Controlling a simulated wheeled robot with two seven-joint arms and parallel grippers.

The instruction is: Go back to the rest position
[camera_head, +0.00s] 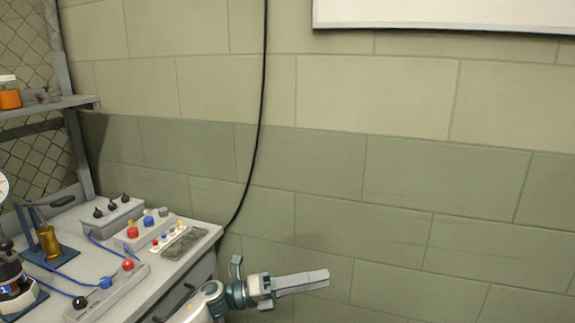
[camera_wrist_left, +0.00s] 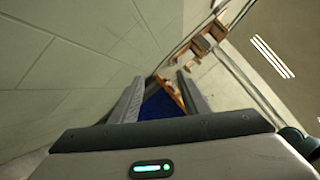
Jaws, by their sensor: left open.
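My left gripper (camera_head: 318,279) reaches in from the lower left in the head view, in front of the green block wall and to the right of the workbench. It points right, and the space around its fingers is free. In the left wrist view its two fingers (camera_wrist_left: 160,82) stand apart with nothing held between them. A dark blue surface (camera_wrist_left: 159,106) shows beyond the fingers. My right gripper is in neither view.
The grey workbench (camera_head: 196,249) at the left bears a control box (camera_head: 121,215), a brass piece (camera_head: 48,241) and a switch box with red and blue knobs (camera_head: 117,284). A shelf (camera_head: 57,107) is above. A black cable (camera_head: 262,110) hangs along the wall.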

